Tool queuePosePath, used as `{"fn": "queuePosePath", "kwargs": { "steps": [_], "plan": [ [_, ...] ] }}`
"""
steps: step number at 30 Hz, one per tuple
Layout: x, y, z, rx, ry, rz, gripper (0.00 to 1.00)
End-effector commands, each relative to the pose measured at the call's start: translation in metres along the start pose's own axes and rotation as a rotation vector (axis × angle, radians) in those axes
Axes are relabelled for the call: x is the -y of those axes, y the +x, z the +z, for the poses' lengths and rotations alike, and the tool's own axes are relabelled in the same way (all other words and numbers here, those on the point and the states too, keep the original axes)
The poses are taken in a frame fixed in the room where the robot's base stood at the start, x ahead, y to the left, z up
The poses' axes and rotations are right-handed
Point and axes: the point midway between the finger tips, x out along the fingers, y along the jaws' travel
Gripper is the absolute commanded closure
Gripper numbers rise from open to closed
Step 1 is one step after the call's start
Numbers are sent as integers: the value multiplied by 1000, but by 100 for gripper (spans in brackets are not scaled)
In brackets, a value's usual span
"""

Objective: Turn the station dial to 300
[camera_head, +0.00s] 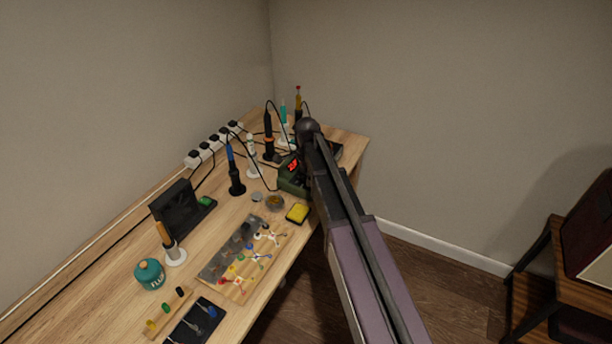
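The soldering station (291,183) is a dark green box with a red lit display (293,166), near the far right end of the wooden bench. The display digits are too small to read for certain. My arm crosses the view from the lower right and covers the right part of the station. The station dial cannot be made out; it may be behind my arm. My gripper is not seen, as the far end of my arm points away beside the station.
The wooden bench (225,210) holds several upright irons and pens in stands, a power strip (212,146), a yellow sponge (297,213), a teal flux jar (149,274), a dark fan unit (178,208) and a parts board (222,262). A chair (585,250) stands at the right. Floor between them is clear.

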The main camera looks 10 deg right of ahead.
Motion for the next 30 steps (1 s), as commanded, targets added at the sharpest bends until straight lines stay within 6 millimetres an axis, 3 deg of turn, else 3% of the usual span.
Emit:
{"fn": "queuePosePath", "kwargs": {
  "steps": [14, 30],
  "plan": [
    [1, 0, 0, 3, -47, -2, 24],
    [2, 0, -1, 21, -356, -2, 24]
  ]
}}
